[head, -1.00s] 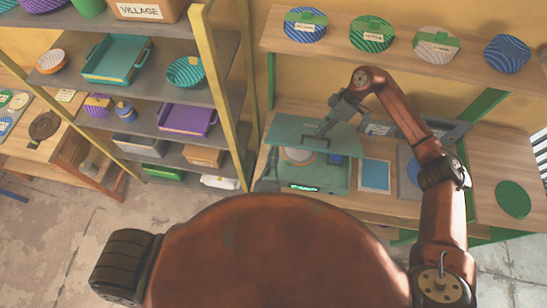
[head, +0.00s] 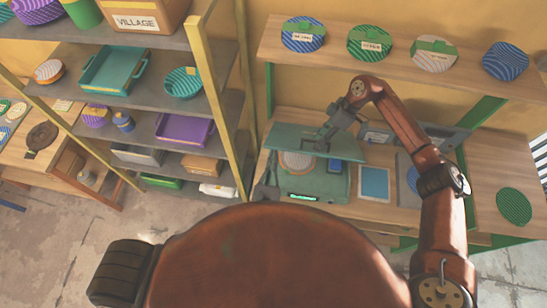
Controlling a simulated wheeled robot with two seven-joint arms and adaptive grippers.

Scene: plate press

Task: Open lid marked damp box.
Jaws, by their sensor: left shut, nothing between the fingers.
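A teal box (head: 335,185) with a small lit green display stands on the workbench. Its teal lid (head: 285,137) is raised and tilted above it, with a dark handle near the front edge. A pale round disc (head: 297,162) shows in the gap under the lid. No damp marking is readable on the lid. My right gripper (head: 323,142) is at the lid's handle; its fingers are too small to tell whether they are closed on it.
A blue panel (head: 374,184) lies right of the box, with a grey tray (head: 404,178) beyond it. A green disc (head: 514,206) lies at the bench's right. Patterned plates line the upper shelf (head: 340,48). A loaded rack (head: 215,90) stands left of the bench.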

